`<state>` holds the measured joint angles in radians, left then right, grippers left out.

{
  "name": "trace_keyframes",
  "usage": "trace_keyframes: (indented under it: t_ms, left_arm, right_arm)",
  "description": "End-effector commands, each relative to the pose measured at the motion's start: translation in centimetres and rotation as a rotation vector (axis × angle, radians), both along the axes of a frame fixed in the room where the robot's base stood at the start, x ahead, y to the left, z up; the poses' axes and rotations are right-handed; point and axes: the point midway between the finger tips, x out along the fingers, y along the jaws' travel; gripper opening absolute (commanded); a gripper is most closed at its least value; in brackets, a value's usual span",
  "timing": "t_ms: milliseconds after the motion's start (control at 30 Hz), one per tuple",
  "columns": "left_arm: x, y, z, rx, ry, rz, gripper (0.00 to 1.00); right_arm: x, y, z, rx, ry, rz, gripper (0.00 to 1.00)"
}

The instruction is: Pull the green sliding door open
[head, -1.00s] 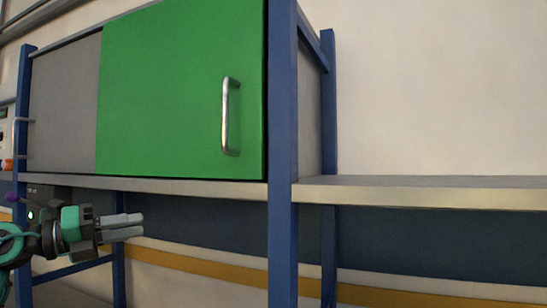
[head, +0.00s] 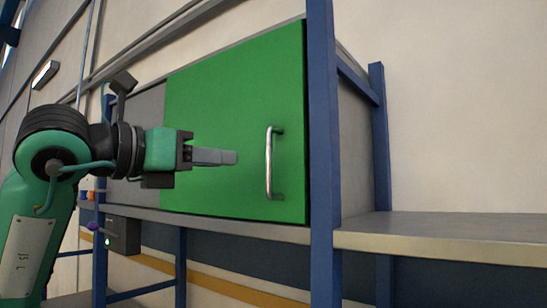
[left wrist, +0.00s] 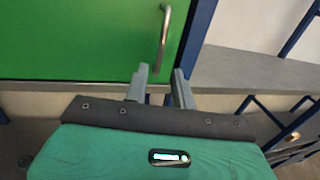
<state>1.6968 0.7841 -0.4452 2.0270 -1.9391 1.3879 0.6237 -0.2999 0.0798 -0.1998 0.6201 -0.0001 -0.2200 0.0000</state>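The green sliding door (head: 240,110) covers the right part of the cabinet, with a grey panel showing to its left. Its vertical metal handle (head: 270,163) is near the door's right edge; it also shows in the left wrist view (left wrist: 163,38). My left gripper (head: 236,157) points right at about handle height, its fingertips apart from the handle and to its left in the head view. In the left wrist view its two fingers (left wrist: 160,72) are spread with nothing between them, and the handle lies beyond them. My right gripper is not in view.
A blue upright post (head: 323,150) stands just right of the door. A grey shelf (head: 450,235) extends to the right at the cabinet's base level. A small dark box (head: 124,236) with a green light is below left. The shelf top is bare.

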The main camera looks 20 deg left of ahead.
Motion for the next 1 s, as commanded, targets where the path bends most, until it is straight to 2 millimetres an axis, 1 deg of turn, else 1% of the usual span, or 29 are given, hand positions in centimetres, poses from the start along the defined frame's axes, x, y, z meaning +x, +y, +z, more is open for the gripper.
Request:
trace_keyframes:
  t_ms: [33, 300, 400, 500, 700, 933, 967, 1000]
  left_arm:
    - [1.0, -0.7, 0.4, 0.001, 0.005, -0.003, 0.26]
    - [5.9, -3.7, 0.5, 0.0, 0.004, -0.004, 0.26]
    - [7.4, -4.5, 0.4, 0.0, 0.004, -0.003, 0.26]
    - [8.4, -5.1, 0.3, -0.001, 0.003, -0.003, 0.26]
    - [9.3, -5.7, 0.1, 0.0, 0.001, -0.004, 0.26]
    - [9.4, -5.7, 0.0, 0.0, 0.001, -0.003, 0.26]
    - [9.4, -5.7, 0.0, 0.0, 0.001, -0.003, 0.24]
    - [9.4, -5.7, 0.0, 0.0, 0.001, -0.003, 0.16]
  right_arm:
    - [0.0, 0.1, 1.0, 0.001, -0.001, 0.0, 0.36]
    - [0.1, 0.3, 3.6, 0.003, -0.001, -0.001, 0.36]
    - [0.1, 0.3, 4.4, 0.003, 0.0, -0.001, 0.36]
    - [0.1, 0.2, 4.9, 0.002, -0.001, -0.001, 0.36]
    - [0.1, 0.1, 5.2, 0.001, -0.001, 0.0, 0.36]
    - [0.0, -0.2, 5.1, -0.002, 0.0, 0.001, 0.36]
    - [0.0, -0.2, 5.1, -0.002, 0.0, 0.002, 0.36]
    - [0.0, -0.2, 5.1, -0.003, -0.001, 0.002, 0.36]
